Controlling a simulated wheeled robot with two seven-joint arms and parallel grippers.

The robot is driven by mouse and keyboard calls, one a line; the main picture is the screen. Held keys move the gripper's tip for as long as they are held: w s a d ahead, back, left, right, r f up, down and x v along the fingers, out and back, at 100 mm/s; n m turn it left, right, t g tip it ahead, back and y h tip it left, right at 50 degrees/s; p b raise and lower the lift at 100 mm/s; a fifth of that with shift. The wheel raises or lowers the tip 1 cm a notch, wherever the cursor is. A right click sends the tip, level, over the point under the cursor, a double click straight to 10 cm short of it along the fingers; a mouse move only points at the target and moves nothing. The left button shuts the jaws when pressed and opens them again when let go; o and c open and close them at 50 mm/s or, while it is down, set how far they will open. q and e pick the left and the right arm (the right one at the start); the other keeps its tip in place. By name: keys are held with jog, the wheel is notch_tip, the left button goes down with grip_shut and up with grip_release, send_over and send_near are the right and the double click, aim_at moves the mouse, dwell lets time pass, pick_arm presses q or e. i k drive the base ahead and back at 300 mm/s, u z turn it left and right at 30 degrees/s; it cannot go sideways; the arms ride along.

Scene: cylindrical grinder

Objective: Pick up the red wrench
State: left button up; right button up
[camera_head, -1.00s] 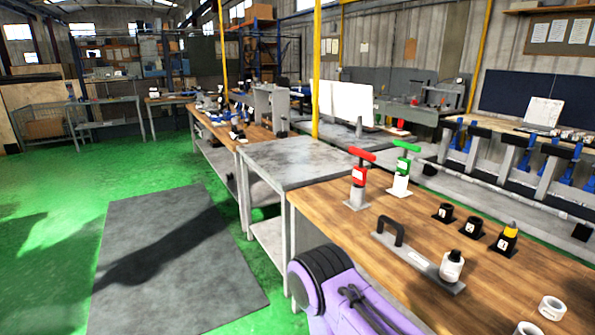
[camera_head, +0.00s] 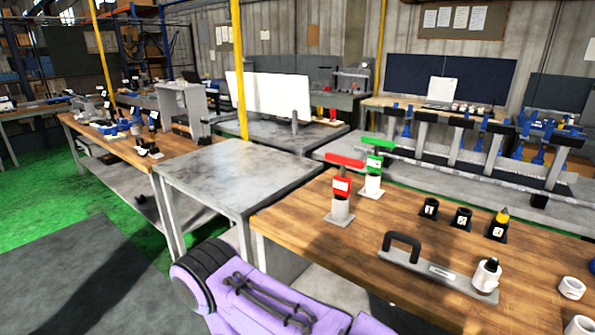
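The red wrench (camera_head: 342,184) has a red T-shaped handle and a body with a white label. It stands upright in a grey holder (camera_head: 340,211) near the far left corner of the wooden bench (camera_head: 330,240). A similar green-handled tool (camera_head: 375,163) stands in a white holder just behind it to the right. Neither of my grippers shows in the head view. A purple and black part of my own body is at the bottom, in front of the bench, and does not touch the wrench.
A bare grey metal table (camera_head: 235,175) adjoins on the left. Green floor is open at far left.

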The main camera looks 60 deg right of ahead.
aim_at(341, 183)
jog(key=i, duration=1.9)
jog(key=z, duration=3.7)
